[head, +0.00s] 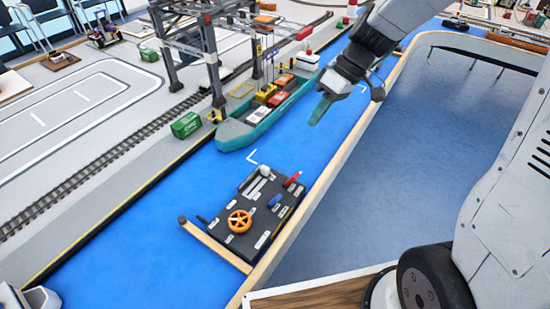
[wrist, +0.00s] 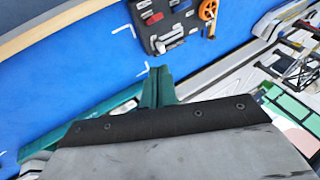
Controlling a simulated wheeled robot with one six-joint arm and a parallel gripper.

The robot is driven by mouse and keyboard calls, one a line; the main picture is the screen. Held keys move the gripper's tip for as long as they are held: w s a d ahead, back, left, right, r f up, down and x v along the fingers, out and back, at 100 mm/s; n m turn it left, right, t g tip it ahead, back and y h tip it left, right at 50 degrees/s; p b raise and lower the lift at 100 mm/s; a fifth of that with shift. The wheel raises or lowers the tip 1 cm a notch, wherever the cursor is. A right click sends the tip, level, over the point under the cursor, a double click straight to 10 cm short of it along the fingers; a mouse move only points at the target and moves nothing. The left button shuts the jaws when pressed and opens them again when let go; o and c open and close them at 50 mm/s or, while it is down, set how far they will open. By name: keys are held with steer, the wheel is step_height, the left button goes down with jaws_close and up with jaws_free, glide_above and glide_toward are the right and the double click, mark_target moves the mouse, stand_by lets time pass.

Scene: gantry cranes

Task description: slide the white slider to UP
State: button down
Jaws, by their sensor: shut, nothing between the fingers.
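The dark control panel (head: 236,236) lies on the blue surface in the head view. It also shows at the top of the wrist view (wrist: 190,22). A whitish knob (head: 264,171), apparently the white slider, is at its far end beside pale slots; its labels are too small to read. In the wrist view a white angled shape (wrist: 170,43) is near the panel's lower edge, and I cannot tell whether it is the slider. My gripper (head: 319,109) has green fingers, also in the wrist view (wrist: 157,84). It is shut and empty, right of and beyond the panel, apart from it.
The panel also carries an orange wheel (head: 239,221), a red piece (head: 292,180) and a blue piece (head: 275,200). A teal ship (head: 240,134) with cargo lies beyond the panel, under a grey gantry crane (head: 212,60). A wooden rail (head: 318,192) edges the blue surface.

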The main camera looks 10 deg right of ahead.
mark_target(265, 172)
steer(key=w+f+n+y, duration=0.1)
steer(key=w+f+n, duration=0.1)
steer(key=w+f, duration=0.5)
steer(key=x, duration=1.1)
steer(key=shift+s+a+f, duration=0.1)
steer(key=shift+s+a, duration=0.25)
steer(key=shift+s, duration=0.05)
steer(key=shift+s+a, duration=0.8)
steer(key=shift+s, duration=0.1)
steer(key=shift+s+a, duration=0.4)
